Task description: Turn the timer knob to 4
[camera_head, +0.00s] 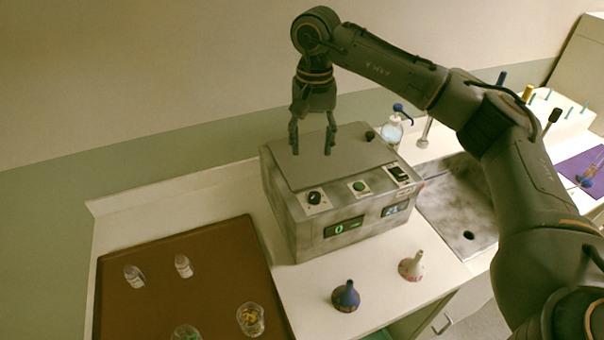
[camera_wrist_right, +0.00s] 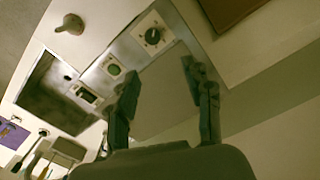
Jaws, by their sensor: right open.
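A grey machine (camera_head: 283,207) stands on the counter. A black knob (camera_head: 315,198) on a white plate sits at the left of its sloped top panel; it also shows in the right wrist view (camera_wrist_right: 152,36). Below it, a dark display (camera_head: 343,227) shows a green 0. My right gripper (camera_head: 311,150) points down over the machine's flat grey lid, behind the knob, with its fingers apart and nothing between them. In the right wrist view the open fingers (camera_wrist_right: 161,68) are apart from the knob. My left gripper is not in view.
A green button (camera_head: 358,187) and a black switch (camera_head: 398,173) share the panel with the knob. A brown tray (camera_head: 130,290) with several glass items lies left. A sink (camera_head: 460,205) is at right.

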